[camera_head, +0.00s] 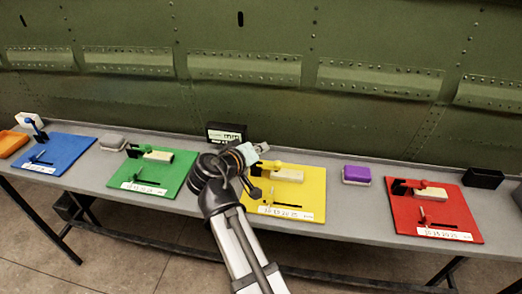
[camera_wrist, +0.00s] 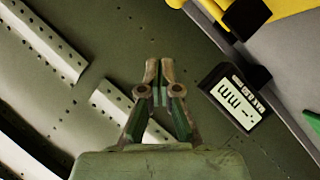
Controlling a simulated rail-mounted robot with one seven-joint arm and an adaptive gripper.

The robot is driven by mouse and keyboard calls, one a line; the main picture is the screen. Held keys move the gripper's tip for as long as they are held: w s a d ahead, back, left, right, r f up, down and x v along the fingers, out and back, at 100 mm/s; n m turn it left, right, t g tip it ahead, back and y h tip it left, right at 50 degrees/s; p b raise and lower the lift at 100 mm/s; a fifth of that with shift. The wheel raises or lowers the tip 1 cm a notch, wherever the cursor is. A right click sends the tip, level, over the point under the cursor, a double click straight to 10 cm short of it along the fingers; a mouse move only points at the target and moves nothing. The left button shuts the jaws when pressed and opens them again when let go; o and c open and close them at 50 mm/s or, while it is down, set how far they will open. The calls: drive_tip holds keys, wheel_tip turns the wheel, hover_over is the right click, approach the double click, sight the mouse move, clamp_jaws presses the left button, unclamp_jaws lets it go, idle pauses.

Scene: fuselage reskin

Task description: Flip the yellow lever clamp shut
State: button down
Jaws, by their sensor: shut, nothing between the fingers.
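The yellow lever clamp (camera_head: 285,166) stands on the yellow board (camera_head: 312,191) in the head view, with a pale block (camera_head: 287,175) beside it. My arm covers the left part of that board, so part of the clamp is hidden and its lever position is hard to tell. My gripper (camera_head: 262,148) is just above and behind the yellow board's back left corner, apart from the clamp as far as I can see. In the wrist view my gripper (camera_wrist: 153,68) is shut and empty, with a yellow board corner (camera_wrist: 295,6) at the top right.
A black box with a white label (camera_head: 226,132) stands behind my gripper, against the green fuselage wall (camera_head: 250,95). The green board (camera_head: 152,178) is left and the red board (camera_head: 436,212) right. A purple block (camera_head: 356,174) sits between yellow and red. A blue board (camera_head: 55,153) is far left.

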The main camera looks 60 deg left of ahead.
idle(0.3)
drive_tip(key=s+d+r, duration=0.6)
drive_tip(key=s+r, duration=0.1)
drive_tip(key=r, duration=0.1)
drive_tip(key=shift+s+d+r+p, duration=0.2)
drive_tip(key=shift+d+r+p, duration=0.05)
drive_tip(key=shift+r+p, duration=0.15)
idle(0.3)
